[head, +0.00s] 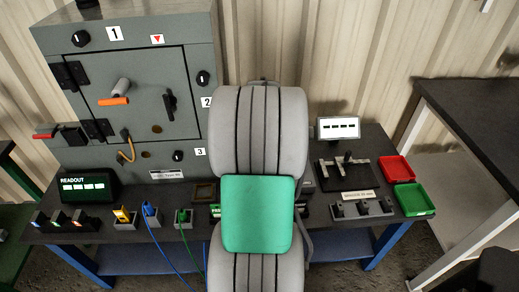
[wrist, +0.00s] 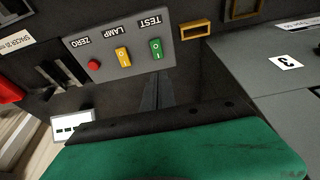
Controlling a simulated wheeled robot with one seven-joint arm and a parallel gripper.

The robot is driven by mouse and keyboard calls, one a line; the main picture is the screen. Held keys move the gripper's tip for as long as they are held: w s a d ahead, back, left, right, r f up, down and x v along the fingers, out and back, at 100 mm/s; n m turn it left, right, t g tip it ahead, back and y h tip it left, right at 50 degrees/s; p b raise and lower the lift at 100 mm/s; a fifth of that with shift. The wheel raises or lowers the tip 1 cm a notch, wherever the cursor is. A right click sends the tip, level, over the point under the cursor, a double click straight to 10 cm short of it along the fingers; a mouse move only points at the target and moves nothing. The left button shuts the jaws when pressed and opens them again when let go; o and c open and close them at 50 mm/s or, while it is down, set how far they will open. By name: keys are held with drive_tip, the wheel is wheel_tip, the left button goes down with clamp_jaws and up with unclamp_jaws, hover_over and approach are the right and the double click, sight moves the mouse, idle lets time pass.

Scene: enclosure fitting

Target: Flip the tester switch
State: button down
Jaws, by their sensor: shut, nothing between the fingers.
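The tester panel (wrist: 132,65) is a grey box in the wrist view, its labels upside down. The green rocker switch (wrist: 156,48) is by the TEST label, the yellow rocker (wrist: 122,55) by LAMP, and the red button (wrist: 94,64) by ZERO. My gripper (wrist: 157,80) is shut and empty. Its dark fingertips show just below the green switch in the picture, near the panel's edge. I cannot tell whether they touch the panel. In the head view my arm hides the gripper and most of the tester.
A grey cabinet (head: 135,88) stands left on the bench, with a readout (head: 88,187) in front. Blue and green cables hang from sockets near my arm. A slotted lever plate (head: 343,173), a red tray (head: 396,169) and a green tray (head: 413,200) lie right.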

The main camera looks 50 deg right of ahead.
drive_tip(key=x, duration=0.6)
drive_tip(key=a+x, duration=0.1)
drive_tip(key=x, duration=0.3)
drive_tip(key=shift+s+f, duration=0.15)
drive_tip(key=shift+s, duration=0.25)
